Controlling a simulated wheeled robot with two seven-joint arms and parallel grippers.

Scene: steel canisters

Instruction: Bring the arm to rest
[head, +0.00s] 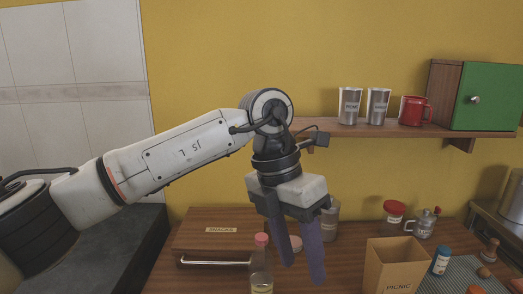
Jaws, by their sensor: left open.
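My left arm reaches in from the left in the head view. Two steel canisters (349,106) (377,106) stand upright side by side on the wall shelf. Another grey canister (330,220) is partly hidden behind the gripper. My right gripper is not in view.
The wooden shelf (340,129) also holds a red mug (413,111) and a green-doored cabinet (487,97).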

